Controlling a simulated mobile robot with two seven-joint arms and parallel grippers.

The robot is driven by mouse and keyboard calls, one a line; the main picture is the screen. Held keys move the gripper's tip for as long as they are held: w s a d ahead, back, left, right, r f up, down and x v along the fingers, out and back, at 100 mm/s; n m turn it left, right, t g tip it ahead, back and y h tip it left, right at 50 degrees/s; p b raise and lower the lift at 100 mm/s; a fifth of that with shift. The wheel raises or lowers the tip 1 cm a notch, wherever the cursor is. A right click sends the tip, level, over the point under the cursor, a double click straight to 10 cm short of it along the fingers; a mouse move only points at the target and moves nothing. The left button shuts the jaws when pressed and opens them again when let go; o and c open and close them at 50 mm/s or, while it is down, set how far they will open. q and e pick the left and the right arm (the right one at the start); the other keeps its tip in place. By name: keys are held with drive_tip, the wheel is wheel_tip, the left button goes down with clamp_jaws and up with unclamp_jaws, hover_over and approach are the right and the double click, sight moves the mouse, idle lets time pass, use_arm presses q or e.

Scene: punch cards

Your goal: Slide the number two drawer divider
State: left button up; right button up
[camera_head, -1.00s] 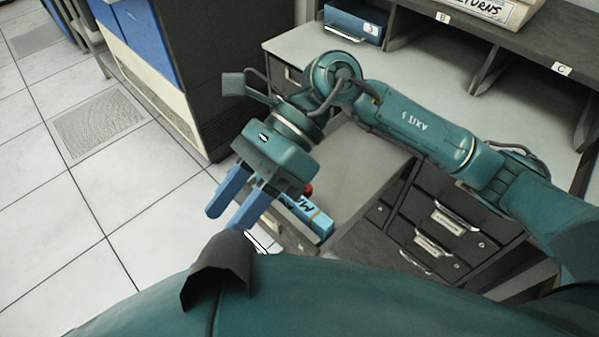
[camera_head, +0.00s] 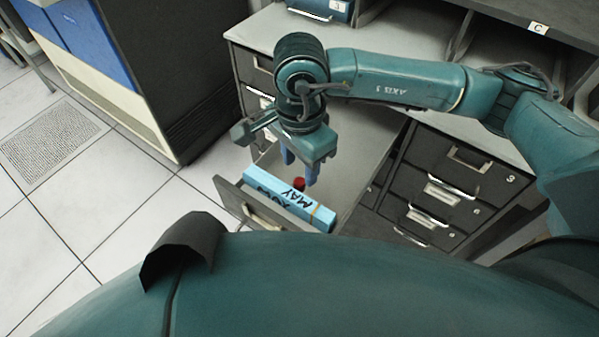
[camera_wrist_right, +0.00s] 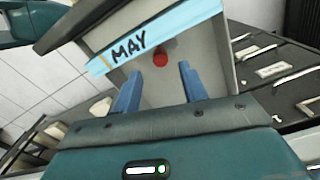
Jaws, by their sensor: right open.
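An open drawer (camera_head: 345,160) is pulled out from the grey cabinet, its dark front panel (camera_head: 240,208) toward the lower left. A light-blue block marked MAY (camera_head: 318,214) lies across it just inside the front; it also shows in the right wrist view (camera_wrist_right: 185,28). A red knob (camera_head: 299,183) stands right beside the block's inner side. My right gripper (camera_head: 299,174) is open and empty over the drawer, fingers pointing down. In the right wrist view the red knob (camera_wrist_right: 160,59) appears between and beyond the two blue fingertips (camera_wrist_right: 159,72). Whether they touch it cannot be told. My left gripper is out of view.
Closed drawers with handles (camera_head: 450,190) stand to the right, one marked 3. A light countertop (camera_head: 420,45) with shelf compartments lies behind. A tall dark machine with blue panels (camera_head: 95,40) stands at the left. The tiled floor (camera_head: 120,215) is clear.

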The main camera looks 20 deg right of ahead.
sight(300, 181)
drive_tip(key=shift+f, duration=2.2)
drive_tip(key=shift+c, duration=0.2)
clamp_jaws()
drive_tip(key=shift+w, duration=0.1)
